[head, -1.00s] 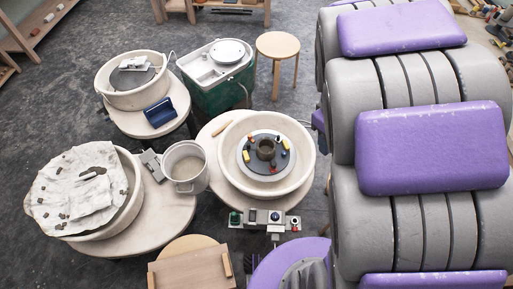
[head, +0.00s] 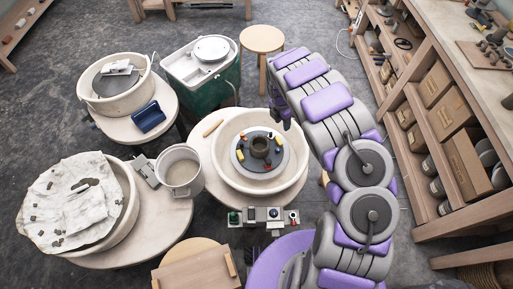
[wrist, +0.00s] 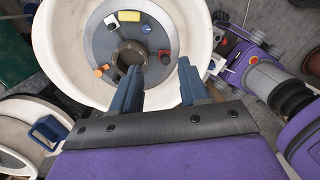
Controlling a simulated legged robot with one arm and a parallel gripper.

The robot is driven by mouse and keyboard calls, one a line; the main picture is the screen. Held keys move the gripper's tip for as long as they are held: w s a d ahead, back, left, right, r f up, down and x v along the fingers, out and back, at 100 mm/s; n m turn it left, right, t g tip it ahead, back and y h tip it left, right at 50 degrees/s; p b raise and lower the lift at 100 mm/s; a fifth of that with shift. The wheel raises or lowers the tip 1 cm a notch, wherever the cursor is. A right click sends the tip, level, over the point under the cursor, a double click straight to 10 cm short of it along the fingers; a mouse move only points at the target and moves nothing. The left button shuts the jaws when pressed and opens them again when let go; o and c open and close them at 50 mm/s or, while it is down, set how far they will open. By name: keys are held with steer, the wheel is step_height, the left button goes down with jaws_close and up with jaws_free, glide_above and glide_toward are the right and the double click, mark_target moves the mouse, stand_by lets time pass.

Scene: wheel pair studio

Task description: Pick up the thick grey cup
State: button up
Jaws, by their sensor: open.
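The thick grey cup (head: 260,148) stands upright at the middle of the dark round wheel head (head: 243,164), inside the cream basin of the right wheel. In the wrist view the cup (wrist: 129,55) shows as a round open rim just beyond my gripper's left finger. My gripper (wrist: 158,75) is open, with its two blue-grey fingers apart and nothing between them. In the head view my gripper (head: 282,112) is at the far right side of the basin, behind and right of the cup. Much of it is hidden by my arm.
Small coloured pieces, including a yellow block (wrist: 128,16), sit around the cup on the wheel head. The cream basin wall (head: 300,178) encloses them. A grey bucket (head: 181,172) stands left of the basin. Wooden shelves (head: 425,125) line the right side.

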steer(key=a+f+n+y, duration=0.2)
steer(key=a+f+n, duration=0.2)
steer(key=f, duration=0.2)
steer(key=b, duration=0.2)
glide_toward(268, 147)
steer(key=a+f, duration=0.1)
steer(key=a, duration=0.1)
steer(key=f, duration=0.1)
steer(key=d+f+b, duration=0.1)
steer(key=f, duration=0.1)
steer(key=f+b, duration=0.1)
steer(key=f, duration=0.1)
steer(key=shift+s+d, duration=0.3)
steer(key=shift+a+f, duration=0.25)
steer(key=shift+f, duration=0.05)
steer(key=f+b, duration=0.1)
steer(key=f, duration=0.2)
steer(key=f+b, duration=0.1)
steer(key=f, duration=0.1)
steer(key=shift+w+b, duration=0.3)
steer(key=shift+d, duration=0.25)
steer(key=shift+d+r, duration=0.1)
steer(key=shift+a, duration=0.5)
steer(key=c, duration=0.6)
steer(key=shift+c, duration=0.7)
steer(key=shift+d, duration=0.35)
jaws_close()
